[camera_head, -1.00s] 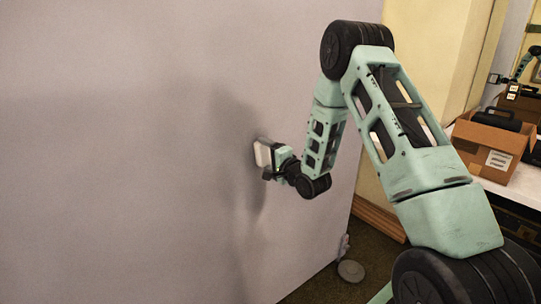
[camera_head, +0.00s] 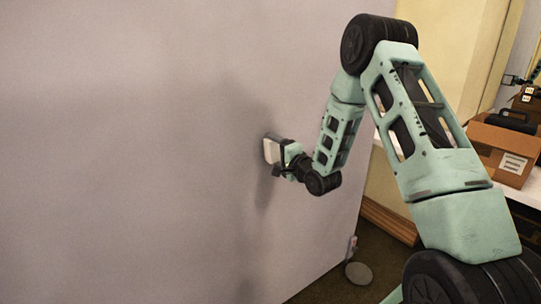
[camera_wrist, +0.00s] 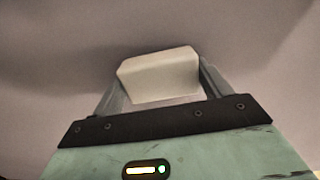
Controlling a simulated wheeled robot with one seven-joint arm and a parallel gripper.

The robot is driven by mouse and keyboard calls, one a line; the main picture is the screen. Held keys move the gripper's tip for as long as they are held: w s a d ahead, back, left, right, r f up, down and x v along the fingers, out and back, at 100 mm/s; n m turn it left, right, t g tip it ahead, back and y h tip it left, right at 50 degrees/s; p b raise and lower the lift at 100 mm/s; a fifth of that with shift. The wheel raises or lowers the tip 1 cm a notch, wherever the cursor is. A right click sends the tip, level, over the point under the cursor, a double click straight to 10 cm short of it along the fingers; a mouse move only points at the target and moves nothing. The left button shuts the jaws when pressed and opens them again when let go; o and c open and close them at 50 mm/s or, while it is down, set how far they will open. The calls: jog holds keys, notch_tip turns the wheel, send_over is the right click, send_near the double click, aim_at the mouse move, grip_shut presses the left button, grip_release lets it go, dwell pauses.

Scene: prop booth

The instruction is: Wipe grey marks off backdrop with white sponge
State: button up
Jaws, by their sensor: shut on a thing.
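The white sponge (camera_head: 271,150) is held in my gripper (camera_head: 279,155) right at the face of the grey backdrop (camera_head: 130,150). The sponge also shows in the wrist view (camera_wrist: 158,76), between the two fingers of my gripper (camera_wrist: 157,85), which are shut on it. Its far side faces the backdrop; I cannot tell whether it is pressed flat against it. A soft dark patch lies on the backdrop left of and below the sponge; it looks like my arm's shadow. I cannot make out clear grey marks.
A round grey foot (camera_head: 358,273) stands on the dark floor at the backdrop's lower right edge. The space left of my gripper is clear.

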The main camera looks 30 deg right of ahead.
jog(key=shift+s+d+b, duration=0.1)
jog(key=shift+d+b, duration=0.25)
jog(key=shift+d, duration=0.05)
jog(key=shift+a+b, duration=0.3)
jog(key=shift+a, duration=1.5)
jog(key=shift+s+d+b, duration=0.15)
jog(key=shift+s+b, duration=0.25)
jog(key=shift+s, duration=2.55)
jog(key=shift+s, duration=1.5)
jog(key=shift+f, duration=0.1)
